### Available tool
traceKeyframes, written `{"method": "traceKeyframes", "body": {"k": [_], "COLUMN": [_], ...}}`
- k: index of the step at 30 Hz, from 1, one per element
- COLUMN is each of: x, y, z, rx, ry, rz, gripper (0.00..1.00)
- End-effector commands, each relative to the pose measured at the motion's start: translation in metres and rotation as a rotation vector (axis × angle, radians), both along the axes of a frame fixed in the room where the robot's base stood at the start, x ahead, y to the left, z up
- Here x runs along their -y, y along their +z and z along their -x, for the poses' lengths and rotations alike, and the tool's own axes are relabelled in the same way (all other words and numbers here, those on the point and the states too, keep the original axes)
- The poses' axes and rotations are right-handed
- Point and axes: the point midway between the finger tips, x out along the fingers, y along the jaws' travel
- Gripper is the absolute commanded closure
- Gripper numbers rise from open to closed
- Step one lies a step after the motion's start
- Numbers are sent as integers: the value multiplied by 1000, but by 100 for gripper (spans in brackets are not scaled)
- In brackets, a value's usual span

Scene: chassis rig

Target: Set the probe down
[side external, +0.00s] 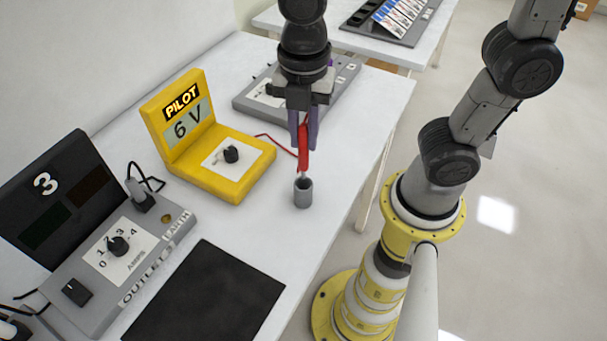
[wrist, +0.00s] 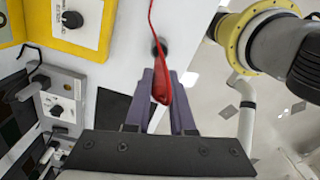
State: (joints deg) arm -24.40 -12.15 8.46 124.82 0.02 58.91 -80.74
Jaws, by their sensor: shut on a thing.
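My gripper (side external: 303,140) is shut on a red probe (side external: 303,148), held upright just above a small grey cylindrical holder (side external: 303,194) on the white table. In the side external view the probe's lower tip is at or just over the holder's open top; I cannot tell if it is inside. In the wrist view the red probe (wrist: 161,85) sits between the purple fingers (wrist: 160,100), partly covering the dark holder (wrist: 159,48). A red wire runs from the probe to the yellow PILOT unit (side external: 210,172), whose display reads 6 V.
A grey outlet unit (side external: 184,222) with a knob and a black panel stands at the left. A black mat (side external: 205,300) lies at the front. A grey device (side external: 250,98) sits behind my gripper. The table around the holder is clear, with its edge to the right.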

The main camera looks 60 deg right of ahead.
Motion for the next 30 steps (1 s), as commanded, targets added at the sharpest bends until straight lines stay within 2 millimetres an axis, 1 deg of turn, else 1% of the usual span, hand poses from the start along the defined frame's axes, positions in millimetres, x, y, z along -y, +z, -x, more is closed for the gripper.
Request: {"method": "traceKeyframes", "body": {"k": [1, 3, 8, 15, 18, 29, 30], "x": [1, 1, 0, 1, 1, 0, 0], "y": [-10, -20, -34, -65, -70, -73, -73], "z": [1, 0, 0, 0, 0, 0, -1], "rx": [-6, -4, -1, -3, 0, 0, 0], "ry": [-1, -1, -2, -2, -2, -2, -2], "rz": [3, 2, 0, 1, 0, 0, 0], "gripper": [100, 100, 100, 100, 100, 100, 75]}}
